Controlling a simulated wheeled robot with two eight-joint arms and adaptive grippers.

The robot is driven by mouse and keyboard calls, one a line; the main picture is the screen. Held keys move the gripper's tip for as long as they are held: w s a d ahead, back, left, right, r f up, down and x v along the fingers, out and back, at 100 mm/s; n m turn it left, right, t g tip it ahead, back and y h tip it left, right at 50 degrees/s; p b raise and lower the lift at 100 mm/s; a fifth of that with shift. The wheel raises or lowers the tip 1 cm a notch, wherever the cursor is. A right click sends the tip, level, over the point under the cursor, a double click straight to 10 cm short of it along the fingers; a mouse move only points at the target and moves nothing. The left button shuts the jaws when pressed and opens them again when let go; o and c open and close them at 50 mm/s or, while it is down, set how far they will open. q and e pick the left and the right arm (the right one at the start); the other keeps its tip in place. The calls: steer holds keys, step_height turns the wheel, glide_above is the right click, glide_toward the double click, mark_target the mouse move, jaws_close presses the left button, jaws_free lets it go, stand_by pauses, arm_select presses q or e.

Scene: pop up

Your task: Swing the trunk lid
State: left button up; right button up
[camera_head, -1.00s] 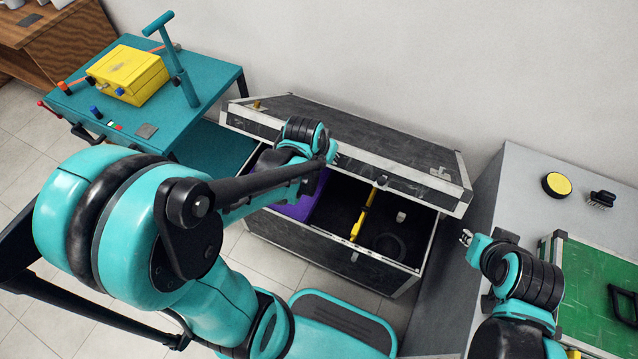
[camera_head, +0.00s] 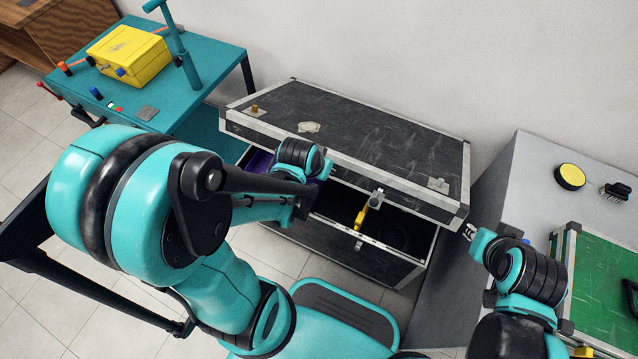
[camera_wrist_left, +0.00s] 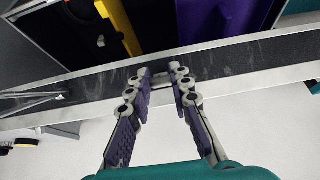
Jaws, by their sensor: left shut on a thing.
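The black trunk (camera_head: 345,250) has metal edging and stands against the wall. Its lid (camera_head: 350,145) is partly open, tilted over the box with a gap along the front. My left gripper (camera_head: 326,168) is at the lid's front edge, partly hidden by its own wrist. In the left wrist view my left gripper (camera_wrist_left: 161,78) has its fingertips close together on the lid's edge strip (camera_wrist_left: 235,75), around a small piece there. My right gripper (camera_head: 468,232) is beside the trunk's right front corner, apart from it; its fingers are too small to read.
Inside the trunk are a yellow bar (camera_head: 361,217) and a purple item (camera_wrist_left: 214,24). A teal table (camera_head: 185,95) with a yellow box (camera_head: 130,55) stands at the left. A grey cabinet (camera_head: 530,170) stands close on the right, with a green case (camera_head: 605,275).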

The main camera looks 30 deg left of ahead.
arm_select(q)
steer(key=shift+s+f, duration=0.75)
steer(key=shift+f, duration=0.25)
steer(key=shift+s+f, duration=0.7)
steer(key=shift+f, duration=0.25)
steer(key=shift+w, duration=0.15)
